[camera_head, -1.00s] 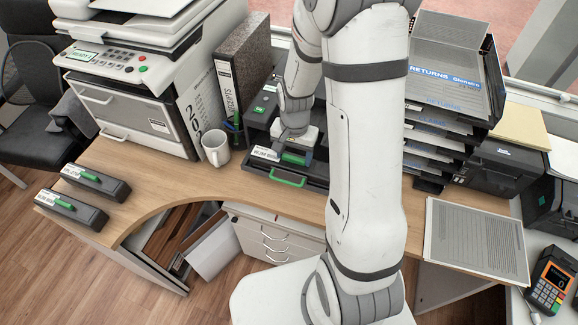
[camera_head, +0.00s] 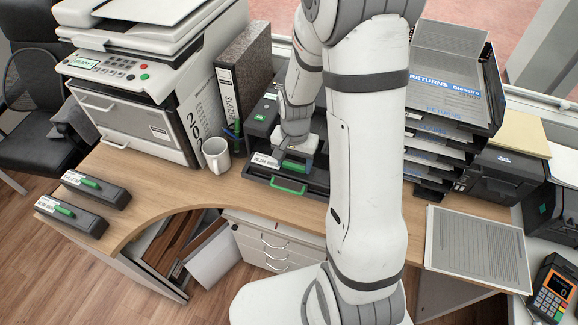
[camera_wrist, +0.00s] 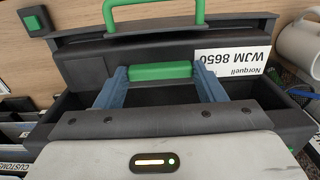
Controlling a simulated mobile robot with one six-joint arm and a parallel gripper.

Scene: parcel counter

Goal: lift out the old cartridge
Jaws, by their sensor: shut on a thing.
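The old cartridge is a dark bar with a green grip and a white label reading "WJM 8650 Norquell". In the wrist view the cartridge (camera_wrist: 100,66) lies across the open bay of the black printer (camera_wrist: 290,120). My gripper (camera_wrist: 162,73) has its two blue fingers at the ends of the green grip, shut on it. In the head view my gripper (camera_head: 297,163) is over the printer's open front, and the cartridge's label (camera_head: 265,159) shows to its left. I cannot tell whether the cartridge is raised at all.
The printer's flap has a green handle (camera_head: 288,186) at the front. A white mug (camera_head: 216,156) and a receipts binder (camera_head: 243,80) stand close on the left. Two similar cartridges (camera_head: 95,188) (camera_head: 70,214) lie at the desk's left end. Paper trays (camera_head: 455,120) stand right.

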